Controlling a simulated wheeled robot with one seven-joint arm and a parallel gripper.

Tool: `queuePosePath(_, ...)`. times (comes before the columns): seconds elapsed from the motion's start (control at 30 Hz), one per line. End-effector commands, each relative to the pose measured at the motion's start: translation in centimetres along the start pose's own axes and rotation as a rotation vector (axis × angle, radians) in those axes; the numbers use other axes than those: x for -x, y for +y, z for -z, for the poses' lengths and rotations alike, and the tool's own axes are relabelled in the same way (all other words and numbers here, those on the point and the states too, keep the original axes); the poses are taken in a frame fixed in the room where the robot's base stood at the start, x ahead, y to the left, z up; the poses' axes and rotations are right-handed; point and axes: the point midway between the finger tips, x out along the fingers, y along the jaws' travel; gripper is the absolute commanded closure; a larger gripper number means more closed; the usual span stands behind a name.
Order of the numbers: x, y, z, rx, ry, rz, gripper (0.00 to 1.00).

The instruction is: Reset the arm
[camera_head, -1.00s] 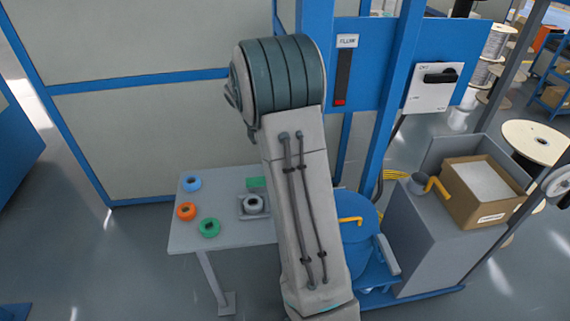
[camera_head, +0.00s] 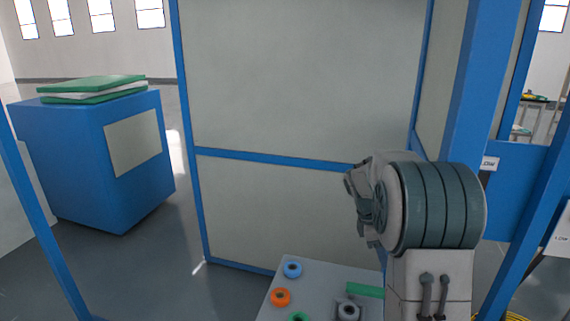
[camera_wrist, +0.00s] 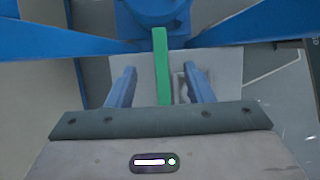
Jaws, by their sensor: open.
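My arm (camera_head: 435,205) rises at the lower right of the head view, its rounded grey-green joint in front of the panel wall. In the wrist view my gripper (camera_wrist: 161,88) is open, with two blue fingers apart. A green bar (camera_wrist: 161,55) shows between the fingers, with a gap on either side; I cannot tell how far beyond them it lies. My fingertips cannot be made out in the head view.
A grey table (camera_head: 330,272) at the bottom carries a blue ring (camera_head: 292,270), an orange ring (camera_head: 281,297), a green block (camera_head: 365,290) and a grey spool. A blue cabinet (camera_head: 85,165) stands left. A blue post (camera_head: 475,110) is near my arm; open floor lies left.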

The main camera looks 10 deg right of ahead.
Motion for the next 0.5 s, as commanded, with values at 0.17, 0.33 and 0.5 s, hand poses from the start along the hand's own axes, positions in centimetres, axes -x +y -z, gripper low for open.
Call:
queuePosePath(0.17, 6.7, -3.9, -0.3, -0.107, 0.071, -0.054, 0.53)
queuePosePath(0.33, 11.4, -8.1, -0.7, -0.270, 0.153, -0.088, 0.53)
queuePosePath(0.5, 15.2, -12.1, -1.3, -0.445, 0.240, -0.107, 0.53)
